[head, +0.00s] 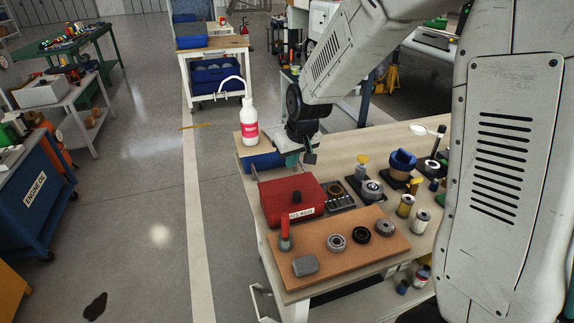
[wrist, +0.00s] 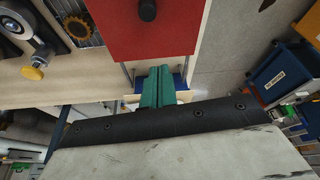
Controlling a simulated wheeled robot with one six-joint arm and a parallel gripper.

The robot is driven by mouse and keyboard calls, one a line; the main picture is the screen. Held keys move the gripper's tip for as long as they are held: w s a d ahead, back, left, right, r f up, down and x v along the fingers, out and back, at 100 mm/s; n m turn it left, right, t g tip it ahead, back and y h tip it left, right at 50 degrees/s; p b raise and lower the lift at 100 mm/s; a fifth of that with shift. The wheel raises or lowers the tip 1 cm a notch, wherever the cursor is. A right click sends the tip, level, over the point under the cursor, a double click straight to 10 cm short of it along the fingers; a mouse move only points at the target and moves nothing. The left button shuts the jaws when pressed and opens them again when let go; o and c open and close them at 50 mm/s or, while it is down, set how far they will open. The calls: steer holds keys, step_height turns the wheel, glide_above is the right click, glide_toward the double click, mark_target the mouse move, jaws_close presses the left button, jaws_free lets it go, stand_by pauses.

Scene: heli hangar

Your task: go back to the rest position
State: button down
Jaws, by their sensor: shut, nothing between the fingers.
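My gripper (head: 291,160) hangs at the end of my arm over the far left part of the workbench (head: 341,145), beyond the red box (head: 292,193). In the wrist view its two green fingers (wrist: 158,77) lie side by side, pressed together, with nothing between them. The gripper appears apart from the box. A blue bin (head: 262,162) is partly hidden beside and below the gripper.
A white bottle (head: 249,122) with a pink label stands left of my gripper. A brown board (head: 318,257) with bearings and a grey block lies in front of the red box. Jars and other parts crowd the bench's right side. Floor left of the bench is clear.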

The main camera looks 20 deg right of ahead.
steer(key=shift+s+r, duration=0.1)
steer(key=shift+r, duration=0.05)
steer(key=s+d+r+g, duration=0.1)
steer(key=s+r, duration=0.3)
steer(key=s, duration=0.7)
steer(key=s+d+r+m+g, duration=0.1)
steer(key=s+r, duration=0.4)
steer(key=s, duration=0.6)
steer(key=s+d+r, duration=0.1)
steer(key=s+r, duration=0.4)
steer(key=s, duration=0.6)
steer(key=shift+d+m+g+h, duration=0.25)
steer(key=shift+m+g+h, duration=0.05)
steer(key=shift+m+g, duration=0.1)
